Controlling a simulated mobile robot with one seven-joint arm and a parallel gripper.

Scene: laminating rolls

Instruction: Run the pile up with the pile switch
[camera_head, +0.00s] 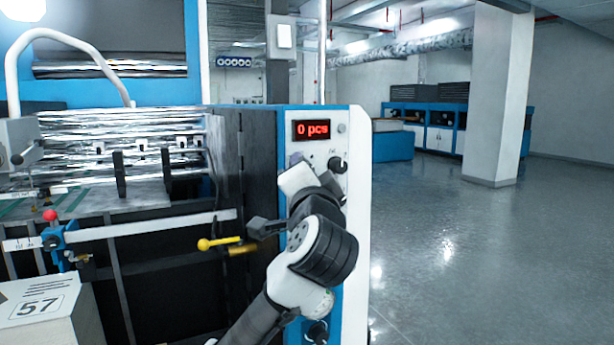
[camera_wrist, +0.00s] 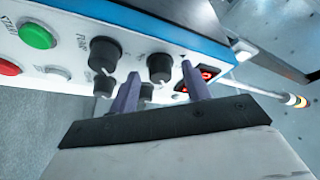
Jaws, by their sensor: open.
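The control panel shows in the wrist view with several dark round knobs. One knob (camera_wrist: 160,67) appears between my fingertips, and another knob (camera_wrist: 104,53) sits to its left. I cannot tell from the lettering which is the pile switch, nor whether I touch one. My gripper (camera_wrist: 160,70) is open with its two grey fingers pointing at the panel. In the head view my arm covers much of the panel. A dark knob (camera_head: 337,164) shows at its upper right, under the red "0 pcs" display (camera_head: 312,129). No pile can be clearly made out.
A green button (camera_wrist: 37,36) and a red button (camera_wrist: 9,68) lie left of the knobs. In the head view a yellow-knobbed lever (camera_head: 204,244) sticks out left of my arm. A white block marked 57 (camera_head: 40,306) stands at lower left. The floor to the right is clear.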

